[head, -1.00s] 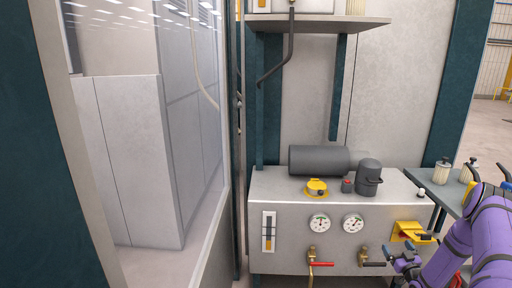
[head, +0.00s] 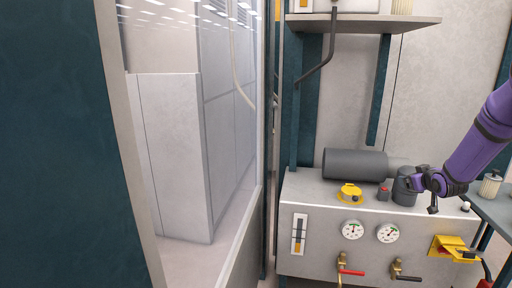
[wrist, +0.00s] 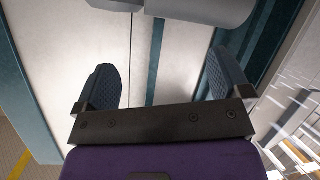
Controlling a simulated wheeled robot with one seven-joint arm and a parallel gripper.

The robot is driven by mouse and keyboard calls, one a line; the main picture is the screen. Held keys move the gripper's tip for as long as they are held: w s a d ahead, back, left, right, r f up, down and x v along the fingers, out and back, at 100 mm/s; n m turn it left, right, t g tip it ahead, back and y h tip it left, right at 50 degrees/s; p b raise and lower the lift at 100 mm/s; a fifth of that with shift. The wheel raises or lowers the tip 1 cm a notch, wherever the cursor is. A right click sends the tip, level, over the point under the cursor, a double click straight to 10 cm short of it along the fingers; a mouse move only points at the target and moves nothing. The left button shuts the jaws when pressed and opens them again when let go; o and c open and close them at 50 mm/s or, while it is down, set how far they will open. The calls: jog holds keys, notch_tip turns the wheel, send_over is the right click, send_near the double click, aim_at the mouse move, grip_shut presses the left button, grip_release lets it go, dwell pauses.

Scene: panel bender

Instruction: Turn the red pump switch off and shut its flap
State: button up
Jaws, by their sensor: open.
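A yellow switch housing (head: 446,246) is on the right of the grey unit's front face in the head view. Its yellow flap appears to stick out, open. A small dark and red part (head: 468,254) shows at its right; the switch's position is too small to tell. My gripper (head: 424,192) is above and in front of the unit's top, overlapping a dark cylindrical pot in the picture, apart from the yellow housing. In the wrist view my gripper (wrist: 165,82) has its two fingers wide apart with nothing between them. The switch cannot be made out there.
The grey unit (head: 325,230) carries a dark motor (head: 354,164), a yellow cap (head: 350,193) and a small box with a red top (head: 383,191). Two gauges (head: 370,231) and a red-handled valve (head: 345,268) are on its front. A shelf (head: 365,22) hangs above.

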jog(key=s+a+r+m+g, duration=0.1)
jog(key=s+a+r+g, duration=0.3)
jog(key=s+a+r, duration=1.4)
jog(key=s+a+r+g, duration=0.1)
jog(key=s+a, duration=0.2)
jog(key=s, duration=0.6)
jog(key=s+a+r+g+y, duration=0.1)
jog(key=s+a, duration=0.3)
jog(key=s, duration=0.5)
jog(key=s+a+m+g+y, duration=0.1)
jog(key=s+a, duration=0.3)
jog(key=s, duration=0.5)
jog(key=shift+r+g, duration=0.4)
jog(key=shift+g, duration=0.2)
jog(key=shift+s, duration=0.1)
jog(key=shift+c, duration=0.3)
